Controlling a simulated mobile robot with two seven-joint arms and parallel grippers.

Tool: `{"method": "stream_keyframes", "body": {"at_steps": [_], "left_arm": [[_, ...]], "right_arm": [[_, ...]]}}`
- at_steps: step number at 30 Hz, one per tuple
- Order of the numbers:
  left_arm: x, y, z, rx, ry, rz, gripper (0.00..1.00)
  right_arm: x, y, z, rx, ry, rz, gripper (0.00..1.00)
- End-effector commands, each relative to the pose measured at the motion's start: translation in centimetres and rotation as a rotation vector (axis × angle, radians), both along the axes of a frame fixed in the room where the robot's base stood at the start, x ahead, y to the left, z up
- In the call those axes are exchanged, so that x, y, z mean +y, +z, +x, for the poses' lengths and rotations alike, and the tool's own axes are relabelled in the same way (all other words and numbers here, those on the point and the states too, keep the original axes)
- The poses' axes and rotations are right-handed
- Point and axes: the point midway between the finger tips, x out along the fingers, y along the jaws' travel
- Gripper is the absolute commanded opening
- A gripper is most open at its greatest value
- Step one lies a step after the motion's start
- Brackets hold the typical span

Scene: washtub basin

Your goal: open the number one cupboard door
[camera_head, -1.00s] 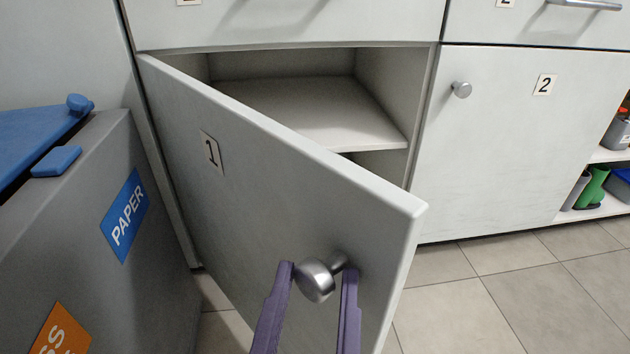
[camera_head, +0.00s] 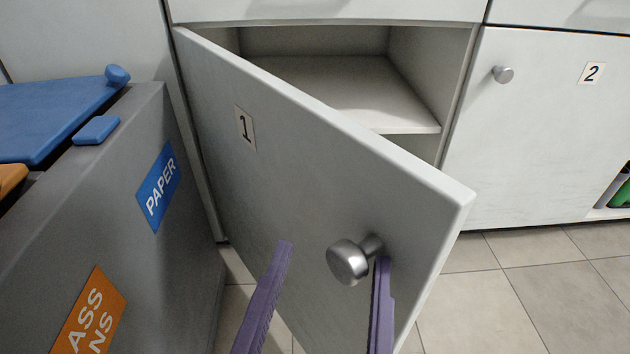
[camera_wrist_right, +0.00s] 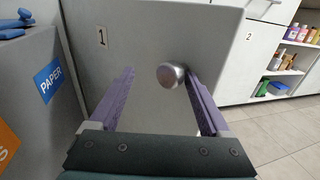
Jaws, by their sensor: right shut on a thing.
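The number one cupboard door (camera_head: 300,190) stands partly open, hinged at its left side, with a "1" label (camera_head: 245,128). Its round silver knob (camera_head: 347,263) is near the free edge. The right finger lies close against the knob's stem; the left finger shows to the left of the knob. The right wrist view also shows the knob (camera_wrist_right: 170,75) between the fingers, nearer the right one. My left gripper is not in view.
A grey recycling bin (camera_head: 95,220) with a blue lid and a PAPER label stands close at the left. The cupboard inside (camera_head: 350,95) shows a bare shelf. The shut number two door (camera_head: 540,140) is at the right. Tiled floor (camera_head: 490,300) is clear at lower right.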

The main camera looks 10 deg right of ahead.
Motion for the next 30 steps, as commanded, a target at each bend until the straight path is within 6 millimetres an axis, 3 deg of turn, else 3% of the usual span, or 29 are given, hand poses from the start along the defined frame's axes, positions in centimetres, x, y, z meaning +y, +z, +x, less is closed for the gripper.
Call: {"method": "stream_keyframes", "body": {"at_steps": [8, 21, 30], "left_arm": [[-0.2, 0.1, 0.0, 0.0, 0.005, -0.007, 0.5], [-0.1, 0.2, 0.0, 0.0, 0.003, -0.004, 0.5], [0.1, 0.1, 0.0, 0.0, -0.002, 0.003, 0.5]], "right_arm": [[0.3, 0.2, -0.4, -0.004, 0.007, 0.002, 0.7], [2.3, -0.1, -8.2, 0.005, 0.002, 0.001, 0.7], [2.7, 0.0, -10.0, 0.003, 0.0, -0.001, 0.7]]}}
